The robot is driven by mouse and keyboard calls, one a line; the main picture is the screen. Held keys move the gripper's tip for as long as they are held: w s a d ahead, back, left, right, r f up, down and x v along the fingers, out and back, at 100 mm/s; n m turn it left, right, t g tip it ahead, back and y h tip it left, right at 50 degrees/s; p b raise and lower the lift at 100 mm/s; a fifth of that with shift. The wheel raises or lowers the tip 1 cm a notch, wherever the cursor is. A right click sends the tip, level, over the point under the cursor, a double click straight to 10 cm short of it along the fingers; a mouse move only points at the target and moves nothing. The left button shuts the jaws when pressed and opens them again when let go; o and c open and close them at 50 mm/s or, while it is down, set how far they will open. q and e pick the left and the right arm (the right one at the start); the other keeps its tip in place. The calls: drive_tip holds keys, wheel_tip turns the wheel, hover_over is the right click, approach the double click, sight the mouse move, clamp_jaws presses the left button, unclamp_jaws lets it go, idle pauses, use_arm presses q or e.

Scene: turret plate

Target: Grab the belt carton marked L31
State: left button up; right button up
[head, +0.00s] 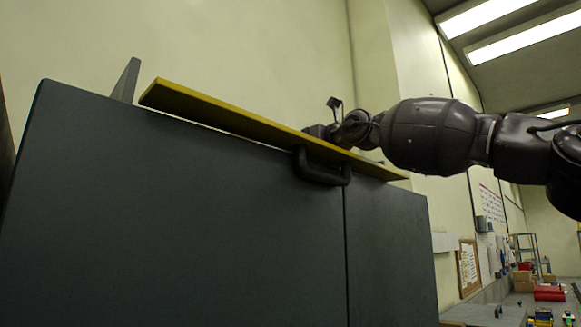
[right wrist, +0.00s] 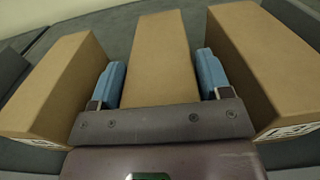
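Three brown cartons stand side by side in the right wrist view: a left carton (right wrist: 55,85), a middle carton (right wrist: 160,60) and a right carton (right wrist: 262,65). Parts of white labels show low on the left and right cartons, but I cannot read them. The middle carton's label face is hidden by my gripper, so I cannot tell which is L31. In the head view my right gripper is mostly hidden behind the yellow edge. My left gripper is not in view.
A tall dark grey cabinet (head: 190,210) with a yellow top strip (head: 230,117) and a black handle (head: 322,170) blocks the head view of the cartons. Dark walls flank the cartons. A bench with boxes (head: 523,281) is far right.

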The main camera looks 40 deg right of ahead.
drive_tip(key=c, duration=0.7)
wheel_tip(320, 180, up, 8)
drive_tip(key=shift+f, duration=0.1)
drive_tip(key=shift+a+r, duration=0.25)
drive_tip(key=shift+r, duration=0.3)
drive_tip(key=shift+d+r, duration=0.2)
drive_tip(key=shift+r, duration=0.3)
